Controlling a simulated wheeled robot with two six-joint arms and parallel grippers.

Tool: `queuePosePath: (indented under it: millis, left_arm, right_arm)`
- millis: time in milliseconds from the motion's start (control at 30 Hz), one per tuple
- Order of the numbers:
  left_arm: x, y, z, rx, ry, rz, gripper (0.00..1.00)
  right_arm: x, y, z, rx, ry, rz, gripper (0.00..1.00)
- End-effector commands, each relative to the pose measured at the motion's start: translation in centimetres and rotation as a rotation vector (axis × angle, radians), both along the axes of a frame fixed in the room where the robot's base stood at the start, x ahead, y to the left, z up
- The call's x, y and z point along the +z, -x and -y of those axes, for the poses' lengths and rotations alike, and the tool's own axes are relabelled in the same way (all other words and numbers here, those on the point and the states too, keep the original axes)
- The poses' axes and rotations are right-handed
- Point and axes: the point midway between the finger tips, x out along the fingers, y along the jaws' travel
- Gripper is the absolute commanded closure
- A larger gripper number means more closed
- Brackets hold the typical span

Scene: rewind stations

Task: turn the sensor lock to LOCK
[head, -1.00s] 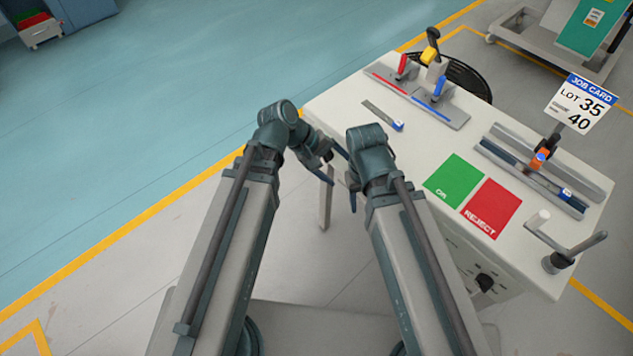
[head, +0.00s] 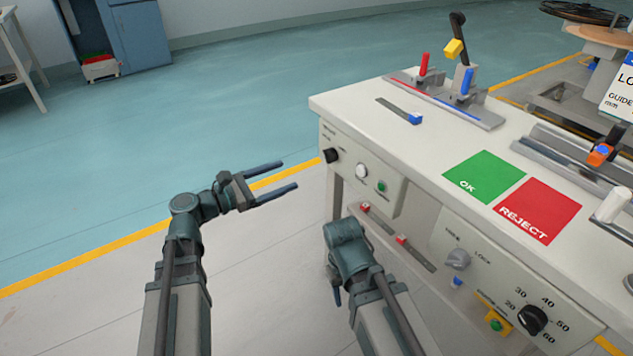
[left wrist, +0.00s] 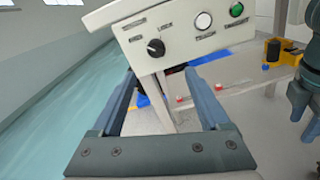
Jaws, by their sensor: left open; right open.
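A black knob (head: 331,155) sits at the left end of the bench's front panel. It also shows in the left wrist view (left wrist: 156,47) below small printed labels; its pointer direction is hard to read. A grey knob (head: 458,258) sits further right on the bench front, with LOCK printed at its right. My left gripper (head: 290,175) is open and empty, left of the black knob and apart from it. In the left wrist view its fingers (left wrist: 160,74) lie just below the knob's panel. My right gripper (head: 336,285) is low before the bench, mostly hidden by its arm.
A white button (head: 361,171) and a green button (head: 381,186) are beside the black knob. A slotted strip with red sliders (head: 401,240) runs below. A black dial (head: 532,319) is at lower right. The floor left of the bench is clear.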

Motion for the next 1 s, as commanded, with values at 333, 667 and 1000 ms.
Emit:
queuePosePath:
  millis: [333,667,1000]
  left_arm:
    - [-0.1,-0.6,-0.3,0.017,0.041,-0.011,0.21]
    - [-0.2,-4.0,4.4,0.013,0.039,-0.010,0.21]
    - [-0.2,-7.4,9.1,0.014,0.038,-0.010,0.21]
  right_arm:
    - [-0.7,0.0,0.0,0.000,0.000,0.000,0.50]
    - [-0.7,0.0,0.0,0.000,0.000,0.000,0.50]
    - [-0.8,0.0,0.0,0.000,0.000,0.000,0.50]
